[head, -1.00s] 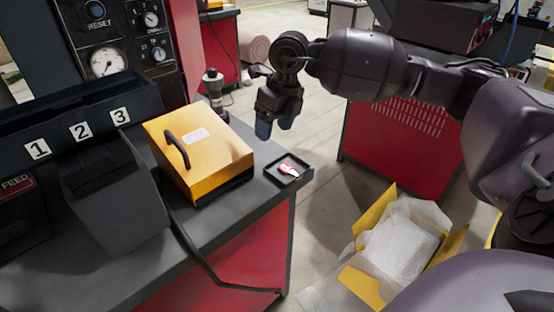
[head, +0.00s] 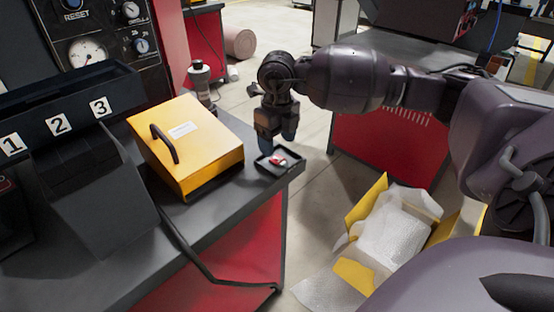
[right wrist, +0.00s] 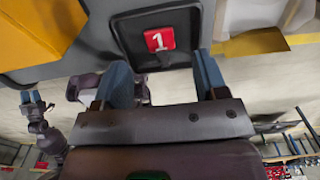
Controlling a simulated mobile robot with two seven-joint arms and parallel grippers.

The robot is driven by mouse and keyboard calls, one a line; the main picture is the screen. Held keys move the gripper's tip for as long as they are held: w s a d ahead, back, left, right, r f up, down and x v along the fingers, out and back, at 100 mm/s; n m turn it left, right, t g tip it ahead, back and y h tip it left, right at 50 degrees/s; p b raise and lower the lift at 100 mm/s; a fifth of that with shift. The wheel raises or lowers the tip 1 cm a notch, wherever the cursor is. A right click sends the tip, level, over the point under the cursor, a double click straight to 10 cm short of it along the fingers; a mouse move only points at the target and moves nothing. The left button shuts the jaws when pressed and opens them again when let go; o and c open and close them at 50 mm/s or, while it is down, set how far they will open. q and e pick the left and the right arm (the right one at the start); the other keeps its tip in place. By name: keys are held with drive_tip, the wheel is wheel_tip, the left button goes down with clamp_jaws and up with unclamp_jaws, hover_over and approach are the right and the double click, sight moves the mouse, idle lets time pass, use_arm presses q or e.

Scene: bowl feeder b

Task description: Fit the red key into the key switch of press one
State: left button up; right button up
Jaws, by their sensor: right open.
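The red key, with a red tag (head: 277,160) and some white on it, lies in a small black tray (head: 287,170) at the bench corner. In the right wrist view the tag (right wrist: 159,40) reads "1", and the tray (right wrist: 187,25) is ahead of the fingers. My right gripper (head: 277,138) is open and empty, pointing down just above and behind the tray. Its two blue fingers (right wrist: 164,76) are apart, with the tag between their lines. My left gripper (right wrist: 30,98) appears small at the left of the right wrist view; its opening is unclear. I cannot make out the key switch.
A yellow box with a handle (head: 190,150) stands on the bench just left of the tray. A dark bin unit labelled 1, 2, 3 (head: 60,108) and a control panel with a gauge (head: 87,51) are further left. An open carton (head: 390,235) lies at lower right.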

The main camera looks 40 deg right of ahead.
sight(276, 158)
drive_tip(key=shift+w+f+b, duration=0.15)
drive_tip(key=shift+f+b, duration=0.3)
drive_tip(key=shift+f, duration=1.7)
drive_tip(key=shift+f, duration=0.1)
drive_tip(key=c, duration=1)
